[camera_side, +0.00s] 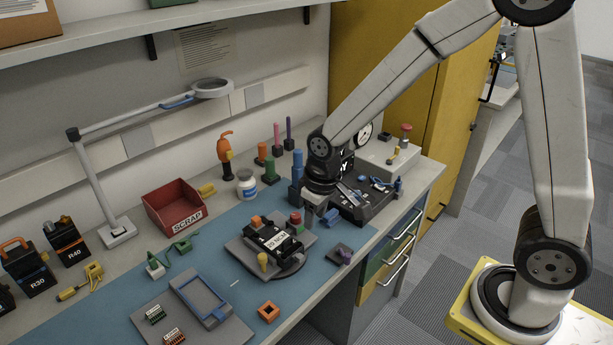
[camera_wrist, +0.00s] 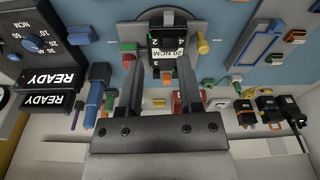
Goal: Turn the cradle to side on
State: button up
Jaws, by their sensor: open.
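The cradle (camera_side: 243,248) is a grey plate on a dark round base, standing on the blue mat. It carries a black block (camera_side: 273,243) with a white label, and orange, yellow and red-green pegs stand around it. In the wrist view the labelled black block (camera_wrist: 168,48) shows ahead, between the lines of my fingers, with the grey cradle plate (camera_wrist: 128,38) around it. My gripper (camera_side: 319,215) is open, pointing down at the right of the cradle. In the wrist view its two fingers (camera_wrist: 161,68) are apart with nothing held. I cannot tell whether a finger touches the cradle.
A small dark block with a purple knob (camera_side: 341,253) lies in front. A red scrap bin (camera_side: 174,207) and a lamp (camera_side: 92,180) stand at left.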

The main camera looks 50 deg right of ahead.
jog(key=n+g, duration=0.1)
send_over(261, 255)
jog(key=f, duration=0.4)
jog(key=shift+s+d+f, duration=0.15)
jog(key=shift+s+d, duration=0.1)
jog(key=shift+d, duration=0.15)
jog(key=shift+w+a+f+n, duration=0.25)
jog(key=shift+a+n, duration=0.05)
jog(key=shift+a, duration=0.1)
jog(key=shift+f, duration=0.1)
jog(key=shift+f, duration=3.8)
grip_shut()
